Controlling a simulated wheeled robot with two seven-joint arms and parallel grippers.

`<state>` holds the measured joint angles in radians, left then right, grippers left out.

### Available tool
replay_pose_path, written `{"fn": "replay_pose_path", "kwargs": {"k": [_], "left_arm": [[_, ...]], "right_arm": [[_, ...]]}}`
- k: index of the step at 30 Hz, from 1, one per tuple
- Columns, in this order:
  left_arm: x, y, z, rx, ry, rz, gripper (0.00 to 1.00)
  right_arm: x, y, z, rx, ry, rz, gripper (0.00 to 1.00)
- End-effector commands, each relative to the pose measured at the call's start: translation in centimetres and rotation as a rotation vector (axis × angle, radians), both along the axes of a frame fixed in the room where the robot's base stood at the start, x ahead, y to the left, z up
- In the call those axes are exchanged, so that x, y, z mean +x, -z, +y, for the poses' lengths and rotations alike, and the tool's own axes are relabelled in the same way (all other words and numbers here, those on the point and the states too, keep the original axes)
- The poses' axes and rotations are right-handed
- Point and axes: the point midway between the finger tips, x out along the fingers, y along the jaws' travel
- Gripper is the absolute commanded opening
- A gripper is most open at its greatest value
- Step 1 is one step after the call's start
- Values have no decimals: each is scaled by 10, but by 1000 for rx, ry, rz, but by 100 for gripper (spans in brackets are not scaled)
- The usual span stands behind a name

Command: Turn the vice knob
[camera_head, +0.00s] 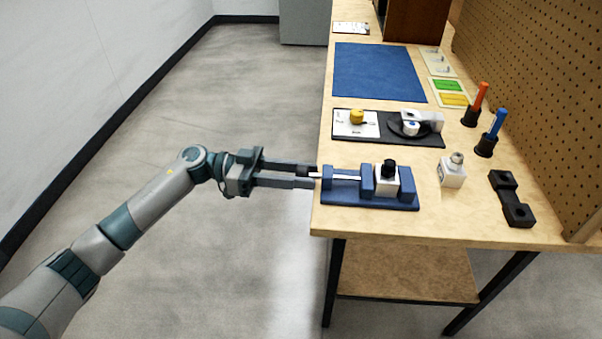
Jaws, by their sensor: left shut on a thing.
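A blue vice (341,191) stands near the front left corner of the wooden table. Its screw and knob end point left over the table's edge. A white block with a black cap (387,180) sits in the vice, between its jaws. My left gripper (314,177) reaches in from the left at the vice's left end. Its two long fingers are shut on the vice knob (304,171), a small dark piece that the fingers partly hide. My right gripper is not in view.
Right of the vice are a white block with a metal fitting (453,170) and a black bracket (511,199). A pegboard (540,90) bounds the right side.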

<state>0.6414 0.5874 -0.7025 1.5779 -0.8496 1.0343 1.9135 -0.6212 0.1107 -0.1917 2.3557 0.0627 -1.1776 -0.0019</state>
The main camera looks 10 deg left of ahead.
Motion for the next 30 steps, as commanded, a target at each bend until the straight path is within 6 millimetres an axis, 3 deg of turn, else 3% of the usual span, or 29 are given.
{"fn": "replay_pose_path", "kwargs": {"k": [18, 30], "left_arm": [[0, 0, 1, 2, 2, -398, 10], [0, 1, 0, 2, 2, -567, 10]], "right_arm": [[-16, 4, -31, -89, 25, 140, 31], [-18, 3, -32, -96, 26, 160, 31]]}}
